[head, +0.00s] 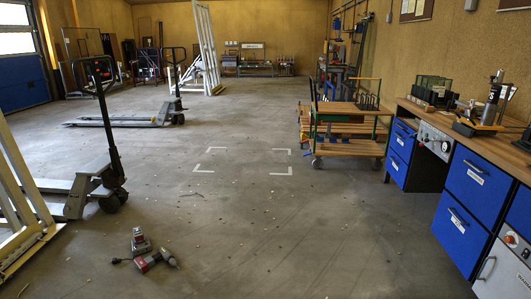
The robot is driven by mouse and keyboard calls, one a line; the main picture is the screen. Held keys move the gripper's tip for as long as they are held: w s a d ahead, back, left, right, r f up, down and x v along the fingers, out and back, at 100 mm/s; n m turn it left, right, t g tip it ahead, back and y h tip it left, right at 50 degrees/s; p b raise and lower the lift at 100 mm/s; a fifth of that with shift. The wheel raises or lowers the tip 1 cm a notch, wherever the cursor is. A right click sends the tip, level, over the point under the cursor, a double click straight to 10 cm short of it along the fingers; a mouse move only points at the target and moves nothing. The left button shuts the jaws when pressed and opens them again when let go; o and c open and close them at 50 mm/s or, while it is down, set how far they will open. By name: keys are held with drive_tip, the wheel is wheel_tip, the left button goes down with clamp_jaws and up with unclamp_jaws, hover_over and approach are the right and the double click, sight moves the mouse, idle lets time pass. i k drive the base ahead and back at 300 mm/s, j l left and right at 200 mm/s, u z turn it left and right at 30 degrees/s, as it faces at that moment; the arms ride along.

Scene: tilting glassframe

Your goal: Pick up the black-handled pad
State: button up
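I cannot make out a black-handled pad for certain in the head view. Small dark tools stand on the wooden workbench (455,127) at the right, too small to tell apart. A dark object (523,140) at the right picture edge is cut off, so I cannot tell what it is. My gripper is not in view.
A red and grey power drill (155,260) lies on the floor in front. Pallet trucks (107,150) stand at the left. A wooden trolley (345,147) stands beside blue drawers (477,183). The middle floor with white corner marks (204,170) is mostly clear.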

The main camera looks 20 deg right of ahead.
sight(449, 102)
drive_tip(key=i+l+z, duration=0.15)
drive_tip(key=z, duration=0.2)
drive_tip(key=i+l+z, duration=0.2)
drive_tip(key=z, duration=0.15)
drive_tip(key=i+l+z, duration=0.15)
drive_tip(key=z, duration=0.15)
drive_tip(key=i+l+z, duration=0.25)
drive_tip(key=i, duration=0.35)
drive_tip(key=i+j+z, duration=0.1)
drive_tip(key=i+z, duration=0.15)
drive_tip(key=i, duration=1.25)
drive_tip(key=i+z, duration=0.1)
drive_tip(key=i, duration=0.9)
drive_tip(key=i+j+z, duration=0.2)
drive_tip(key=i+j, duration=0.2)
drive_tip(key=j, duration=0.25)
drive_tip(key=i+j+z, duration=0.1)
drive_tip(key=j, duration=0.25)
drive_tip(key=i+j+z, duration=0.1)
drive_tip(key=j, duration=0.25)
drive_tip(key=i+j+z, duration=0.1)
drive_tip(key=i+j, duration=0.15)
drive_tip(key=j, duration=0.15)
drive_tip(key=i+j+z, duration=0.1)
drive_tip(key=j, duration=0.3)
drive_tip(key=i, duration=0.05)
